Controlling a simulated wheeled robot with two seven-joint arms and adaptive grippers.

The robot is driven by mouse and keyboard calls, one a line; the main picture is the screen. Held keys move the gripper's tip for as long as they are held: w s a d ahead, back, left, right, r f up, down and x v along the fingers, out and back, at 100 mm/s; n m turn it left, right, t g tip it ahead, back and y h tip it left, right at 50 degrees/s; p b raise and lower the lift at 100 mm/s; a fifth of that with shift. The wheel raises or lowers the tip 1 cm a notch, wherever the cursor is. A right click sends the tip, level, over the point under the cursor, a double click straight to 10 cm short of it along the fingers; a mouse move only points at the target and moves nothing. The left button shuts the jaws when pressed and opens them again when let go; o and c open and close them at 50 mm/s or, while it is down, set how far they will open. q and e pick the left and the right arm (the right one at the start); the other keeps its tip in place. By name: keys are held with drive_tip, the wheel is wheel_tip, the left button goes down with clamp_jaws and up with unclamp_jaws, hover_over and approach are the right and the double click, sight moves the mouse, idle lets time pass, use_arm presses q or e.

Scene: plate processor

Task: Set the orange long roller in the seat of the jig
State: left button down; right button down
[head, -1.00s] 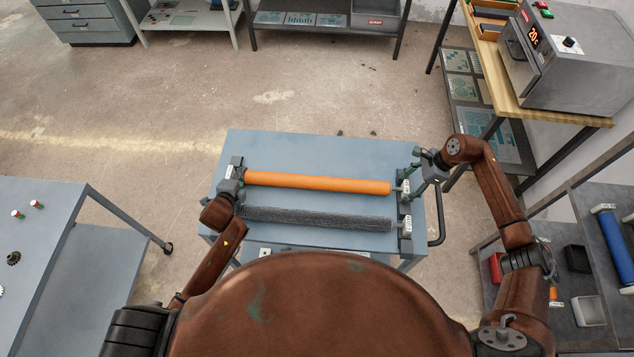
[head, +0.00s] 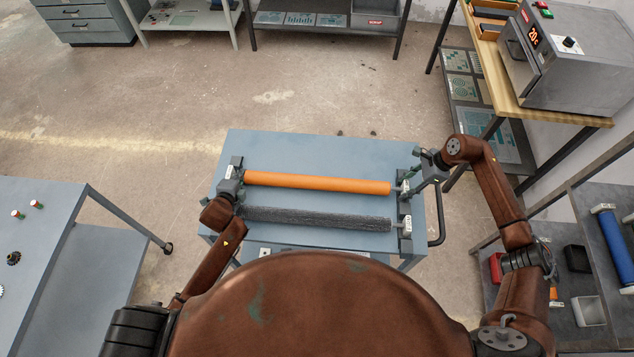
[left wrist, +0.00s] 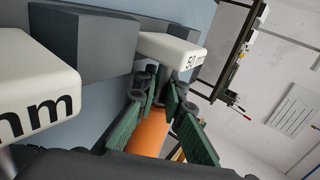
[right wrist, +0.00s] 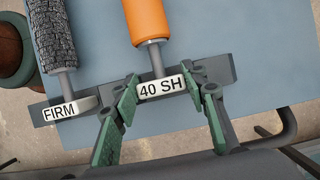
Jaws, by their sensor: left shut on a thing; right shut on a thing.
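The orange long roller (head: 318,183) lies crosswise over the blue cart top, between the grey end blocks of the jig (head: 405,210). My left gripper (left wrist: 162,88) is shut on its left end, beside a white "50 mm" tag; the orange roller also shows in the left wrist view (left wrist: 150,132). My right gripper (right wrist: 166,85) is shut on its right end, with the white "40 SH" tag (right wrist: 161,87) between the fingers. In the right wrist view this end is over the grey jig block (right wrist: 215,70). Whether the roller touches the seat cannot be told.
A dark grey textured roller (head: 315,218) tagged "FIRM" lies parallel, nearer me on the same jig. The blue cart (head: 300,146) has free room beyond the orange roller. Another table (head: 40,205) stands left, and a shelf with a blue roller (head: 614,245) stands right.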

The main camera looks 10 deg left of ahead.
use_arm(q)
drive_tip(key=shift+r, duration=0.2)
use_arm(e)
drive_tip(key=shift+w+r, duration=0.1)
drive_tip(key=shift+r, duration=0.1)
